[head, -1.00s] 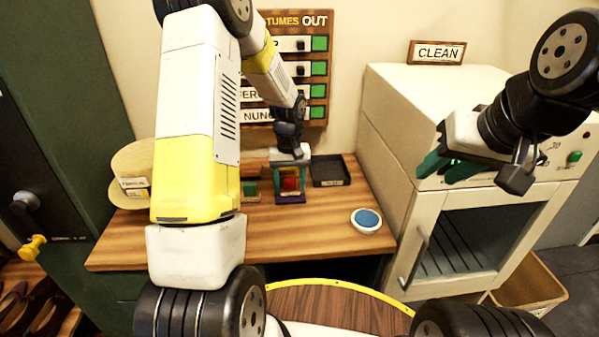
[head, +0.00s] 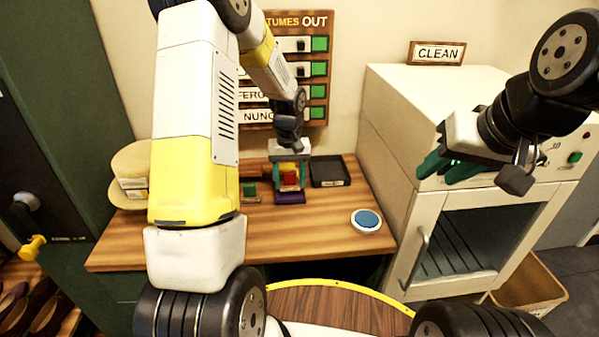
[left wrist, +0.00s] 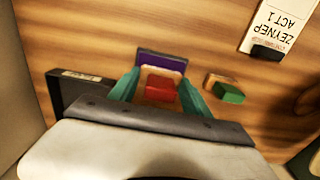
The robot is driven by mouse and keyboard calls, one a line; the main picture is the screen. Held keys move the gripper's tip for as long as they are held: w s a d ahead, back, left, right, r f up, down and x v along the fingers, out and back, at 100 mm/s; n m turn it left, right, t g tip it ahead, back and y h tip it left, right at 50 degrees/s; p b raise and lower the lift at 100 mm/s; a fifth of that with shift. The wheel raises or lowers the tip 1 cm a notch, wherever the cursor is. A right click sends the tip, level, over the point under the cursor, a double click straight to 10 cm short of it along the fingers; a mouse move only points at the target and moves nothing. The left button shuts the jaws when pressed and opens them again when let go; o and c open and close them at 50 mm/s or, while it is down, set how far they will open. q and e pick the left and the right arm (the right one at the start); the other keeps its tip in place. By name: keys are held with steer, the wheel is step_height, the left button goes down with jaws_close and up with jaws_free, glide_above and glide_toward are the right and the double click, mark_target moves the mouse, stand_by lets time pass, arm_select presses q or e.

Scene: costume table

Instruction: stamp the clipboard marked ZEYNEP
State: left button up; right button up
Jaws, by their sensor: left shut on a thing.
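My left gripper (head: 288,172) points down over the wooden table and is shut on a red stamp (head: 290,180). In the left wrist view the red stamp (left wrist: 160,90) sits between the teal fingers, with a purple piece (left wrist: 165,60) just beyond it. In the head view the purple piece (head: 290,198) is below the stamp; I cannot tell whether they touch. The clipboard marked ZEYNEP, ACT 1 (left wrist: 283,24) lies at the upper right of the left wrist view, upside down; my arm hides it in the head view. My right gripper (head: 448,168) is open and empty before the white cabinet.
A green stamp (head: 249,189) lies left of the red one. A black tray (head: 328,170) stands to its right, and a round blue pad (head: 366,219) near the front right. The white cabinet (head: 430,95) borders the table. Bare wood lies in front of the stamps.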

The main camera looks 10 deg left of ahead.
mark_target(290, 172)
arm_select(q)
steer(key=shift+r, duration=2.5)
